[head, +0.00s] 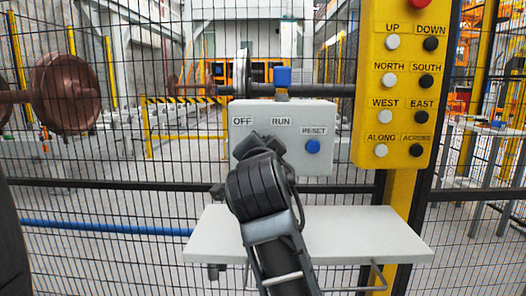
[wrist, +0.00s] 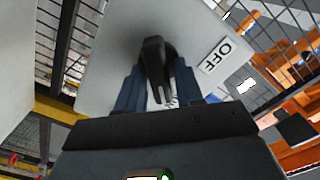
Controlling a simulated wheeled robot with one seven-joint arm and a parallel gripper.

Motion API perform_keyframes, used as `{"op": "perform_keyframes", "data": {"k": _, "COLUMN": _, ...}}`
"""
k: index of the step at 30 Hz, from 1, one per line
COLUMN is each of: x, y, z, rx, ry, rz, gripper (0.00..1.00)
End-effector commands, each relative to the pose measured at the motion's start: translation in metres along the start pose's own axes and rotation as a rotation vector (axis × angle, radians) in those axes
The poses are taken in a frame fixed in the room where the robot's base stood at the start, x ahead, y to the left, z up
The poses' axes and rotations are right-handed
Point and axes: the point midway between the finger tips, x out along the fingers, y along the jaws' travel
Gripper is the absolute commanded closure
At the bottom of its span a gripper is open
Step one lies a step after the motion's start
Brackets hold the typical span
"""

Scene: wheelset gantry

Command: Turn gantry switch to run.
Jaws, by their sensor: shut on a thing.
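The grey switch box (head: 318,108) is fixed at the fence, with OFF, RUN and RESET labels and a blue reset button (head: 312,146). My gripper (head: 258,147) is at the box front, below the OFF and RUN labels, and my arm hides the switch in the head view. In the wrist view, the black switch knob (wrist: 154,58) stands between the two blue-grey fingers of my gripper (wrist: 158,88), which are shut on it. The OFF label shows right of the knob. I cannot tell which label the knob points to.
A yellow panel (head: 372,60) with several white and black buttons stands right of the box. A pale shelf (head: 370,235) juts out below it. Wire mesh fence (head: 110,220) spans the view, with a brown wheelset (head: 65,92) behind it at left.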

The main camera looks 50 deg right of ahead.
Motion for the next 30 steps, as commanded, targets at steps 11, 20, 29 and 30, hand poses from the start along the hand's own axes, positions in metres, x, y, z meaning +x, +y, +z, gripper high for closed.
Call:
{"op": "perform_keyframes", "data": {"k": 11, "x": 0.000, "y": 0.000, "z": 0.000, "rx": 0.002, "ry": 0.000, "rz": 0.001, "gripper": 0.53}}
{"op": "perform_keyframes", "data": {"k": 20, "x": -0.004, "y": 0.000, "z": 0.000, "rx": 0.001, "ry": -0.001, "rz": 0.000, "gripper": 0.53}}
{"op": "perform_keyframes", "data": {"k": 29, "x": -0.048, "y": -0.001, "z": 0.001, "rx": 0.002, "ry": -0.003, "rz": -0.003, "gripper": 0.53}}
{"op": "perform_keyframes", "data": {"k": 30, "x": -0.054, "y": 0.000, "z": 0.001, "rx": 0.002, "ry": -0.003, "rz": -0.002, "gripper": 0.53}}
